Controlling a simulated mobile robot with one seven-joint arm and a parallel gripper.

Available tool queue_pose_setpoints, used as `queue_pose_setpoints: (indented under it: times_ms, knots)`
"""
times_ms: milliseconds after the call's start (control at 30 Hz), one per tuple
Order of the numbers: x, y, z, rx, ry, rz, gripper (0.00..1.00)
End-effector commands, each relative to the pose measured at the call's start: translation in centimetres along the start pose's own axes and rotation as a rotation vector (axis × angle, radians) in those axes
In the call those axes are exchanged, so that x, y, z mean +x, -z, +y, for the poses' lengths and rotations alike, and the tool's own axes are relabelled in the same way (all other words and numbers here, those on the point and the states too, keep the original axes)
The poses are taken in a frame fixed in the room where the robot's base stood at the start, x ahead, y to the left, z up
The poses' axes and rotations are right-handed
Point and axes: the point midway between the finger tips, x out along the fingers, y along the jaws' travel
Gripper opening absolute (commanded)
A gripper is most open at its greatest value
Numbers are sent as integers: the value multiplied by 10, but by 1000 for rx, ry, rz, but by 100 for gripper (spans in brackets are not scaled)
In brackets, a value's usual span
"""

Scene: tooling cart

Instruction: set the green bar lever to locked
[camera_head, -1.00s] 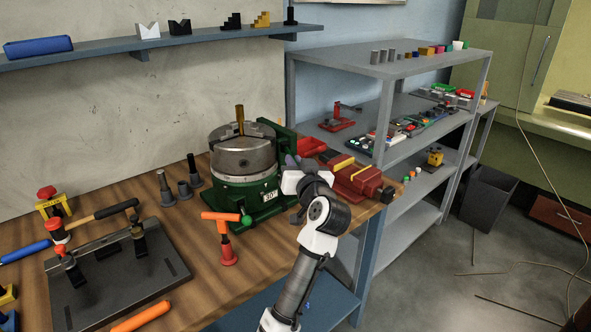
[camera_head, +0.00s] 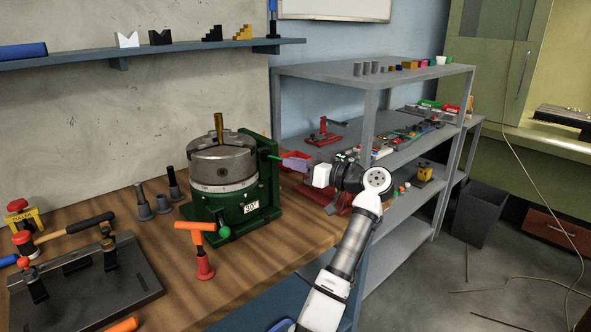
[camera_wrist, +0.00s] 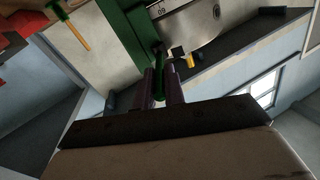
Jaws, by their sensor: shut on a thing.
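The green bar lever (camera_head: 273,157) sticks out from the right side of the green chuck fixture (camera_head: 263,190), roughly level in the head view. My gripper (camera_head: 284,159) is at the lever's outer end, right of the fixture. In the wrist view the green lever (camera_wrist: 158,88) lies between the two dark purple fingers of my gripper (camera_wrist: 162,80), which are shut on it. The fixture's green upright (camera_wrist: 115,45) and grey chuck show beyond. No lock marking is readable.
A red vise (camera_head: 335,198) stands on the bench right of the fixture, partly behind my arm. An orange T-handle (camera_head: 195,228) stands in front of the fixture. Grey shelves (camera_head: 380,82) with small parts are behind my arm.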

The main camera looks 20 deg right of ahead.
Motion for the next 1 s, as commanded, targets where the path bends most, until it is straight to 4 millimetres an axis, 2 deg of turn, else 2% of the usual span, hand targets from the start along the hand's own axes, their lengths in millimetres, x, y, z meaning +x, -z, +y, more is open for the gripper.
queue_pose_setpoints:
  times_ms: [667, 700, 833, 867, 1000]
  knots:
    - [1, 0, 0, 2, 65, -13, 0]
    - [1, 0, 1, 2, 65, -13, 13]
    - [1, 0, 0, 2, 65, -13, 30]
    - [1, 0, 0, 2, 65, -13, 33]
    - [1, 0, 0, 1, 65, -13, 33]
